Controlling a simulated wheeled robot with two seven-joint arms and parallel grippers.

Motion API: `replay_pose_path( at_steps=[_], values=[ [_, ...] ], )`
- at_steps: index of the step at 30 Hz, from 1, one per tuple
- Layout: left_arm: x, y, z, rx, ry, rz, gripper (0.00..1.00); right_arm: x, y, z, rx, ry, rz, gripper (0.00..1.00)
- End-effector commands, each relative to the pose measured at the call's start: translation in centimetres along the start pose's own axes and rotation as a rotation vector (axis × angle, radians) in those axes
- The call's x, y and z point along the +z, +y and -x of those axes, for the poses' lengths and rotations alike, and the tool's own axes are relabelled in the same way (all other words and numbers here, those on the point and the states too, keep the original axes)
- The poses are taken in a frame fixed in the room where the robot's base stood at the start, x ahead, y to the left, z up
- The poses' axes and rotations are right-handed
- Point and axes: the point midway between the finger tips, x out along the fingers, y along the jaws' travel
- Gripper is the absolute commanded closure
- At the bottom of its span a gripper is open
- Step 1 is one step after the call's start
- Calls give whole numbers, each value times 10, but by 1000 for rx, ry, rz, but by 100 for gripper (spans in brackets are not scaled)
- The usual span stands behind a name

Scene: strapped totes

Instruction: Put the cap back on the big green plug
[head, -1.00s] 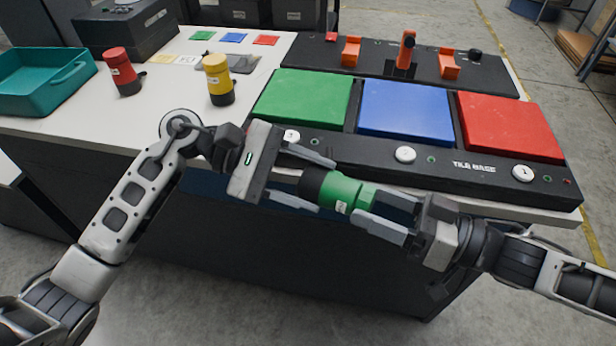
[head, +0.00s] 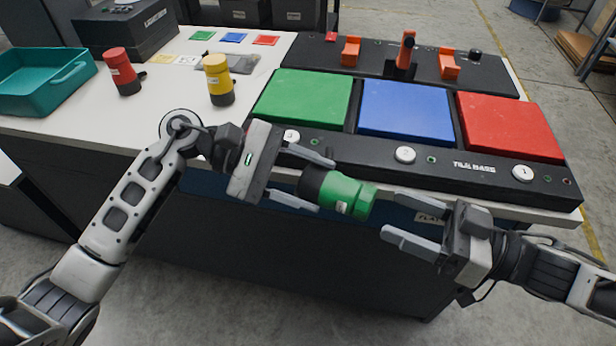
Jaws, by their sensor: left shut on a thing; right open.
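The big green plug (head: 345,195) is held in the air in front of the table's front edge, lying nearly level. Its black end (head: 313,184) is on the left and its green part is on the right, with a stepped green end pointing right. My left gripper (head: 325,186) is shut around the black end, fingers on either side. My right gripper (head: 392,212) is open and empty, just right of the green end and apart from it, its fingers pointing at it. I see no separate loose cap; the seam between cap and plug cannot be made out.
Behind stands a tile base (head: 345,150) with green, blue and red tiles. A red-and-black plug (head: 120,68) and a yellow-and-black plug (head: 217,75) stand on the white table (head: 165,105). A teal tray (head: 40,90) is at the left. Space right of my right gripper is clear.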

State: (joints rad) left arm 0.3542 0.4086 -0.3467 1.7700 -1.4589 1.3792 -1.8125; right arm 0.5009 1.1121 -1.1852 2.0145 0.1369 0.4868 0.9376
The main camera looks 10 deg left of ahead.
Motion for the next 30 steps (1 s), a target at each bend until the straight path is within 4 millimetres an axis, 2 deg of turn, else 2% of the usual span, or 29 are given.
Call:
replay_pose_path(
  at_steps=[5, 12, 15, 18, 21, 24, 30],
  values=[
    [1, 1, 0, 2, -1, -1, 100, -8, -10, -4, -34, 56, 520, 35],
    [1, 1, 0, 2, -1, -1, 100, -10, -11, 8, -9, 80, 1405, 35],
    [1, 1, 0, 2, -1, -1, 100, -6, -7, 18, 2, 52, 1707, 35],
    [1, 1, 0, 2, -1, -1, 100, -2, -2, 27, 3, 15, 1937, 35],
    [1, 1, 0, 2, -1, -1, 100, 2, 1, 34, -4, -16, 2089, 35],
    [1, 1, 0, 2, -1, -1, 100, 3, 3, 37, -9, -35, 2167, 35],
    [1, 1, 0, 2, -1, -1, 100, 4, 4, 38, -11, -39, 2192, 35]
  ],
)
